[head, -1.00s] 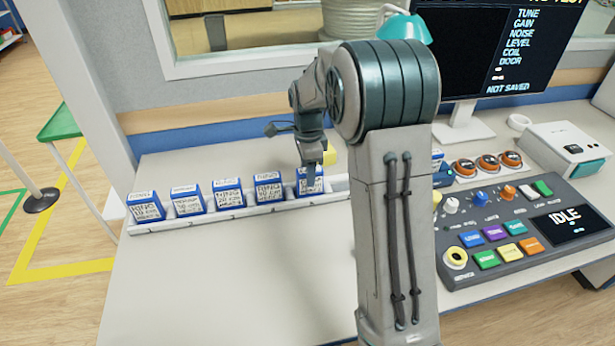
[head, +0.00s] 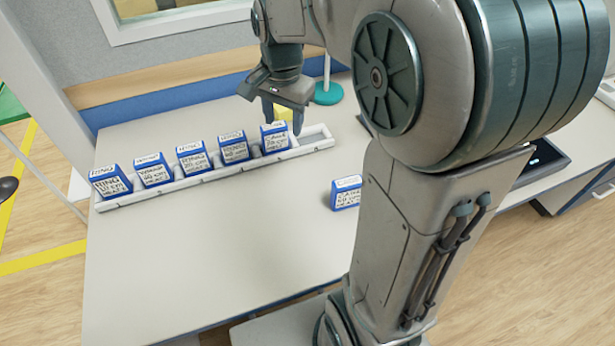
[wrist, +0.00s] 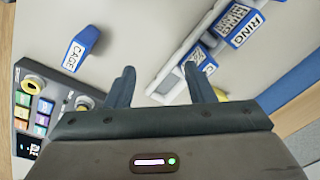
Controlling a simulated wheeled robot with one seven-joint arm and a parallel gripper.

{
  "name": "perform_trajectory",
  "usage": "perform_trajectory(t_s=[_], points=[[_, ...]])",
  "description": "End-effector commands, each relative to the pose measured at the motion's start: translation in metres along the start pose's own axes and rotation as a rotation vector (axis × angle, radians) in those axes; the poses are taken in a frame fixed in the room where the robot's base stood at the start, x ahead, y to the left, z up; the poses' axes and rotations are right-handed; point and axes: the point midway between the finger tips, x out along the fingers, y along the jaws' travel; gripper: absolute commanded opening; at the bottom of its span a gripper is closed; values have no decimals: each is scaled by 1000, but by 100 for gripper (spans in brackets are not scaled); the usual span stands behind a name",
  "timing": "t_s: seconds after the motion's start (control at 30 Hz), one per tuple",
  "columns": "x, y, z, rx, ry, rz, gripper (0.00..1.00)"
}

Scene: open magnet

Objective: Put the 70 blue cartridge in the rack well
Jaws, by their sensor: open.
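The rack (head: 215,180) is a long white tray with a row of several blue cartridges with white labels. A bare well (head: 315,138) shows at its right end, also in the wrist view (wrist: 168,88). The rightmost racked cartridge (head: 275,138) stands upright beside this well. A lone blue cartridge (head: 346,193) stands on the table in front of the rack; its label reads CAGE in the wrist view (wrist: 80,48). I cannot read 70 on any label. My gripper (head: 284,110) is open and empty, just above and behind the rightmost racked cartridge.
The button console (wrist: 45,105) is at the left in the wrist view; my arm hides most of it in the head view. A teal round base (head: 328,93) stands behind the rack. The table front (head: 200,270) is clear. A wall (head: 160,60) is behind.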

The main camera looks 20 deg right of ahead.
Motion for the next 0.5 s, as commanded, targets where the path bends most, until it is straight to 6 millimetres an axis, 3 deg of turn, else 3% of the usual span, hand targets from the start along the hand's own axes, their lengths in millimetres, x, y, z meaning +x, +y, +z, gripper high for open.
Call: perform_trajectory(t_s=[0.3,0.5], points=[[3,83,72,-588,63,-46,49],[14,112,97,-812,92,-51,49]])
